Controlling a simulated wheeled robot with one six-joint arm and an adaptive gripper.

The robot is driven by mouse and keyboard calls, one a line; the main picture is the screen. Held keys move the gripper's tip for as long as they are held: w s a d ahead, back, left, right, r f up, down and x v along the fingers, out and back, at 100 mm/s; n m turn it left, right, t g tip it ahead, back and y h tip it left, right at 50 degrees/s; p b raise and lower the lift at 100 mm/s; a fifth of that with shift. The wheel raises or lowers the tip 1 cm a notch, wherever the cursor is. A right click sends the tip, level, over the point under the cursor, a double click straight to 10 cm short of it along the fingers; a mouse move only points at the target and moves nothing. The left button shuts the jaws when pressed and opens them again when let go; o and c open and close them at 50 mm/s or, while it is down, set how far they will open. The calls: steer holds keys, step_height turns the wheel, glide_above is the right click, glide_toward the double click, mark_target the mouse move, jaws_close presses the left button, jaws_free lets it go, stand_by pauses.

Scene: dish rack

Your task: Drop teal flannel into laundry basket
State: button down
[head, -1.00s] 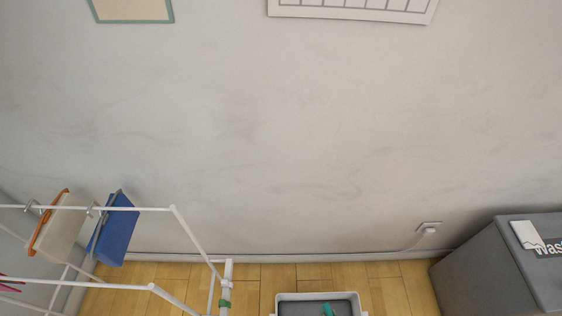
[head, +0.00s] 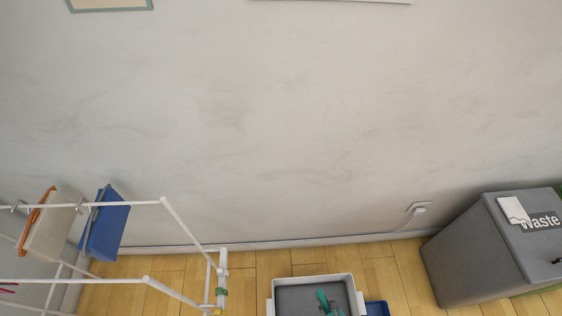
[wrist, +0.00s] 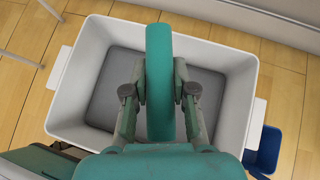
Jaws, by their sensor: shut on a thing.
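The teal flannel (wrist: 160,75) is a narrow upright strip between the two fingers of my gripper (wrist: 160,97) in the wrist view. My gripper is shut on it. The flannel is over the white laundry basket (wrist: 72,95), with the grey basket floor showing on both sides of it. How far it is above the floor is hard to tell. In the head view the basket (head: 279,300) stands at the bottom edge, partly cut off. A small teal shape shows within its outline there; whether it is flannel or gripper is unclear.
A dark blue container (head: 377,308) stands just right of the basket. A grey bin marked "Waste" (head: 470,250) is at the far right. The wall is behind.

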steer(key=c, duration=0.9)
jaws_free()
steer(key=shift+o, duration=0.2)
steer(key=v, duration=1.2)
